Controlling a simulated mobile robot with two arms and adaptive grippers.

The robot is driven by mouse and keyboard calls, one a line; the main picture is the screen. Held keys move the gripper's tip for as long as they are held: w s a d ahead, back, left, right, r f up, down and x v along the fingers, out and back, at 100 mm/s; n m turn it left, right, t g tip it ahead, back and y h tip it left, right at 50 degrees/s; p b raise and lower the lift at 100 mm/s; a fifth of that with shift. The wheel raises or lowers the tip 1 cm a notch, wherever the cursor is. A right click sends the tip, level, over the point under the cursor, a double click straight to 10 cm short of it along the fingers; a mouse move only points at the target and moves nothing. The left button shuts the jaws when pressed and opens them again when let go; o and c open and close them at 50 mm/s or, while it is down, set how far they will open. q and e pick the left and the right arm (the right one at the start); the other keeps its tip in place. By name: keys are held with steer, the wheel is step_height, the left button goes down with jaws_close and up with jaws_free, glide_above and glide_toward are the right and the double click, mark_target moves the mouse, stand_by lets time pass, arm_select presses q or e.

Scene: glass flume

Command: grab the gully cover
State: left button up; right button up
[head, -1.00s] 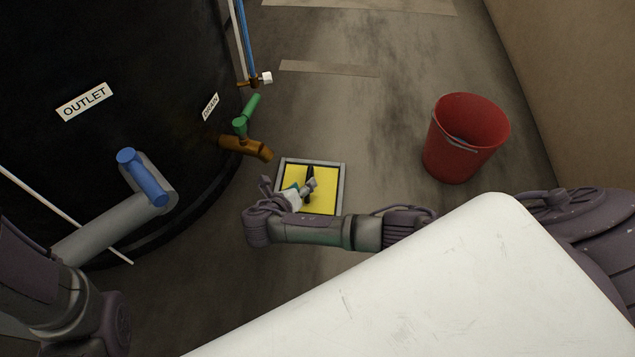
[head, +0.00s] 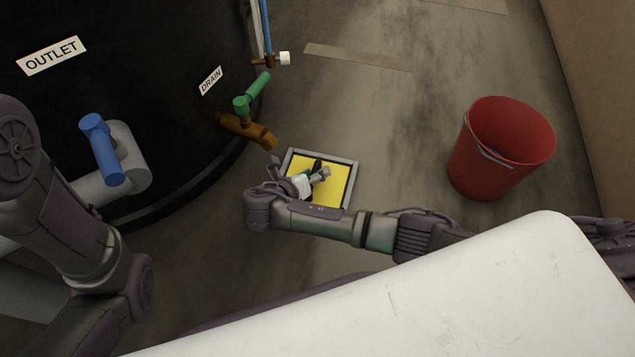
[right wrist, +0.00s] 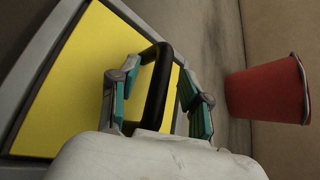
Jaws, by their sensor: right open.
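The gully cover (head: 332,195) is a yellow square plate set in a grey frame in the floor. Its black handle (right wrist: 158,84) stands up from the plate in the right wrist view. My right gripper (head: 317,178) is over the cover at the handle. In the right wrist view its two teal-padded fingers (right wrist: 160,98) are apart, with the handle showing between them. I cannot tell whether either finger touches it. In the head view my gripper and wrist hide part of the cover. My left arm shows at the left, but its gripper is out of view.
A red bucket (head: 500,150) stands on the floor to the right. A black tank (head: 150,90) is at the left, with a blue-handled outlet (head: 102,150) and a brass drain tap (head: 245,130) with a green handle near the cover. Floor between cover and bucket is clear.

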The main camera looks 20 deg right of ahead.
jaws_close()
steer(key=shift+r, duration=0.15)
stand_by(0.4)
